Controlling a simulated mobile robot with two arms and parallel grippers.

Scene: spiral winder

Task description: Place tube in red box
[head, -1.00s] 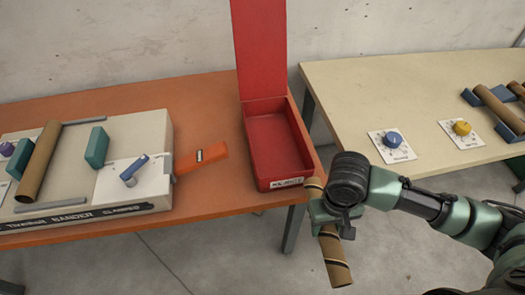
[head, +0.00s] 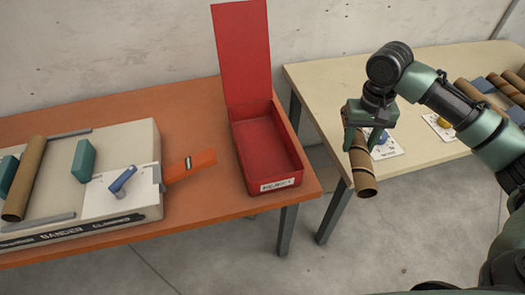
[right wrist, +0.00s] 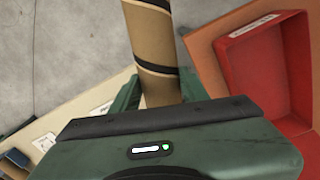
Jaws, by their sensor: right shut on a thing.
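The open red box (head: 245,187) stands on the orange table, its tall lid upright at the back and its inside empty. My right gripper (head: 352,140) is shut on a brown tube with dark spiral stripes (head: 366,186). It holds the tube in the air to the right of the box, near the left edge of the beige table. The right wrist view shows the tube (right wrist: 150,40) between the fingers and the red box (right wrist: 268,75) at the right, apart from the tube. My left gripper is not in view.
The beige table (head: 325,80) holds dials and more tubes (head: 468,88). A floor gap separates the tables.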

